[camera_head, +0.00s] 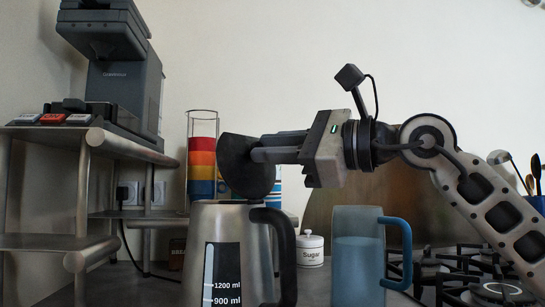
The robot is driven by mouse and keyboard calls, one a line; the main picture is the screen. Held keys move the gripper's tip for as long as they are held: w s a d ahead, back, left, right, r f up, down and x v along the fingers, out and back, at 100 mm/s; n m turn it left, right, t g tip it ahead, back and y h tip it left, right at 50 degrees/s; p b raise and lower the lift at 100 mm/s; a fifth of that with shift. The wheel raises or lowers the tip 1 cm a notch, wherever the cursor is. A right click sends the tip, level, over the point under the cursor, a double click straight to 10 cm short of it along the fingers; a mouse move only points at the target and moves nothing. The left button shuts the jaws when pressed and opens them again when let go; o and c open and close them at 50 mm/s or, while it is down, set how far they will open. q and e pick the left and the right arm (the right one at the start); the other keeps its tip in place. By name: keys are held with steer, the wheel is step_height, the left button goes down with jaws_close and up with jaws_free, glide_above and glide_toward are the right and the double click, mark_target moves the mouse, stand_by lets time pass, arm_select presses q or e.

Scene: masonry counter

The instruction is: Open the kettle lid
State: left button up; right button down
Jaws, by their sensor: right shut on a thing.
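The kettle (184,235) is a brushed steel jug at the bottom middle, with a black handle (287,250) on its right and a gauge window marked 1200 ml and 900 ml. Its dark round lid (240,175) stands tipped up, nearly upright, above the kettle's rim. The lid's lower edge is close to the rim; I cannot tell if it is hinged there. My right gripper (260,151) comes in from the right, level, with its fingers shut on the lid. The fingertips are partly hidden by the lid. My left gripper is out of view.
A blue-handled pitcher (357,270) stands right of the kettle, with a white sugar jar (310,252) behind. A shelf (130,147) at left holds a coffee machine (125,85). Stacked coloured cups (202,160) stand behind the lid. A hob (460,265) lies at right.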

steer(key=c, duration=1.3)
jaws_free()
steer(key=shift+o, duration=0.2)
steer(key=v, duration=1.6)
steer(key=shift+r, duration=0.15)
